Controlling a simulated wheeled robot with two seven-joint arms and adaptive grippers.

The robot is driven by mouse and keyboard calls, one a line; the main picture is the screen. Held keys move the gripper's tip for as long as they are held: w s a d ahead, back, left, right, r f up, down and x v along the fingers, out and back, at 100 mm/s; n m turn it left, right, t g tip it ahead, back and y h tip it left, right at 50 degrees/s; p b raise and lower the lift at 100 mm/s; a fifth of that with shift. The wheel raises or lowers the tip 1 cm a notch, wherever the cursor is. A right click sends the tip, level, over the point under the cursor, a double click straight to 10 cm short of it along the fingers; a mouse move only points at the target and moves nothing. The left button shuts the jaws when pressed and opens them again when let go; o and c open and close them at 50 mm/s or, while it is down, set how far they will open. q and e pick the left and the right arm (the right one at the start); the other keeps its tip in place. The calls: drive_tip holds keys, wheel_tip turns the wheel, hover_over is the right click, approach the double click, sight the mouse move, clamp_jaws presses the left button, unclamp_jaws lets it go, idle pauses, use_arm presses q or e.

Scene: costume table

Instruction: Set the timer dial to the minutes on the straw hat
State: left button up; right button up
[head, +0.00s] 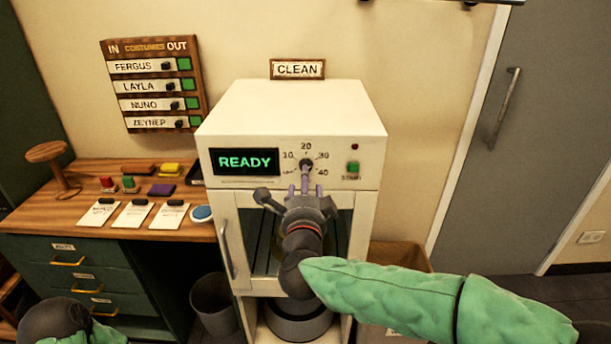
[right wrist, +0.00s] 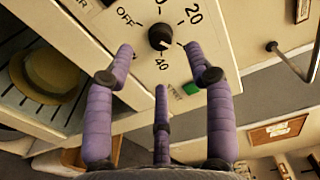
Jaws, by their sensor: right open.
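The dark timer dial (head: 306,163) is on the front panel of a white cabinet (head: 290,108), with 10, 20, 30 and 40 printed around it. In the right wrist view the dial (right wrist: 160,36) sits ahead of my spread purple fingers; its exact pointer setting is unclear. My right gripper (right wrist: 160,75) is open and empty, just in front of and below the dial; I cannot tell whether a fingertip touches it. A yellowish straw hat (right wrist: 50,75) lies behind the cabinet's window; no minutes are readable on it. My left gripper is out of view.
The display (head: 245,162) reads READY. A green START button (head: 352,168) is right of the dial. The wooden desk (head: 60,225) at left holds white cards (head: 131,214), coloured blocks and a hat stand (head: 52,167). A name board (head: 152,85) hangs above.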

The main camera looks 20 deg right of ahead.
drive_tip(key=v, duration=0.6)
drive_tip(key=shift+s, duration=0.1)
